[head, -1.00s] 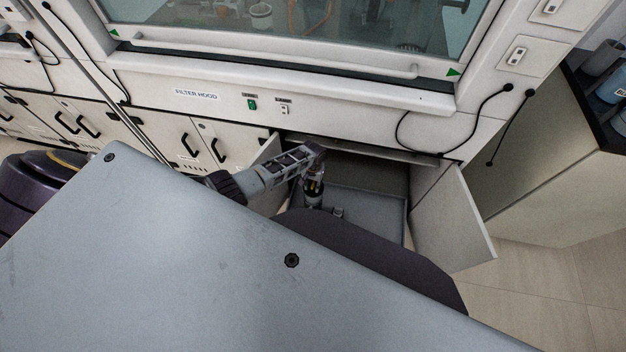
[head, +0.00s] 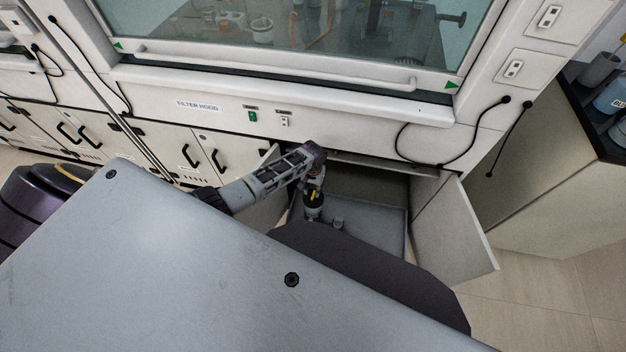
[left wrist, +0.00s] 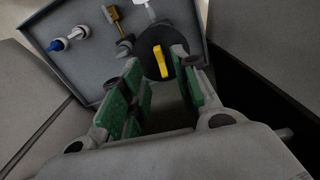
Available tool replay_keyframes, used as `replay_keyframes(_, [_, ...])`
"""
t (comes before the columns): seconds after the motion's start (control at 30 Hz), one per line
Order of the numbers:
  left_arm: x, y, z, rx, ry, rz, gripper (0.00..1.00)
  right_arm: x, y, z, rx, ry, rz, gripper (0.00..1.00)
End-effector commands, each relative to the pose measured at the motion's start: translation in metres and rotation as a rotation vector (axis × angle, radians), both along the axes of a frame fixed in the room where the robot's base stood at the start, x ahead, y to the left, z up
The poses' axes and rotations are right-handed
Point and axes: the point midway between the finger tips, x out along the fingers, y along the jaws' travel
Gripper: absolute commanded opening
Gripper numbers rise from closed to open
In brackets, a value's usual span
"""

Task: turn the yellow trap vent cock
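The yellow trap vent cock (left wrist: 161,62) is a narrow upright handle on a dark round top, seen in the left wrist view. In the head view a small yellow patch (head: 313,197) shows by my left gripper, inside the open cabinet under the hood. My left gripper (left wrist: 160,76) is open, with green-padded fingers to either side of the cock in the picture. A gap shows between the cock and each finger, and I cannot tell the depth between them. In the head view the left gripper (head: 313,187) points down and is small. My right gripper is not in view.
The cabinet's grey tray (head: 375,220) lies below, with an open door (head: 455,225) at the right. My grey body panel covers the head view's foreground.

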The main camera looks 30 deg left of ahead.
Motion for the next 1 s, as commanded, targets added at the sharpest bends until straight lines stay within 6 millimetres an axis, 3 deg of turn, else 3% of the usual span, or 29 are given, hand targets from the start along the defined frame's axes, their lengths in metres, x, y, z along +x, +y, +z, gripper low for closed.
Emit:
replay_keyframes(0.6, [0.0,0.0,0.056,0.0,0.001,-0.001,0.3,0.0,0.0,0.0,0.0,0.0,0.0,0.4])
replay_keyframes(1.0, [-0.001,0.0,0.064,0.0,0.001,-0.001,0.3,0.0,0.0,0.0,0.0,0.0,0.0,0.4])
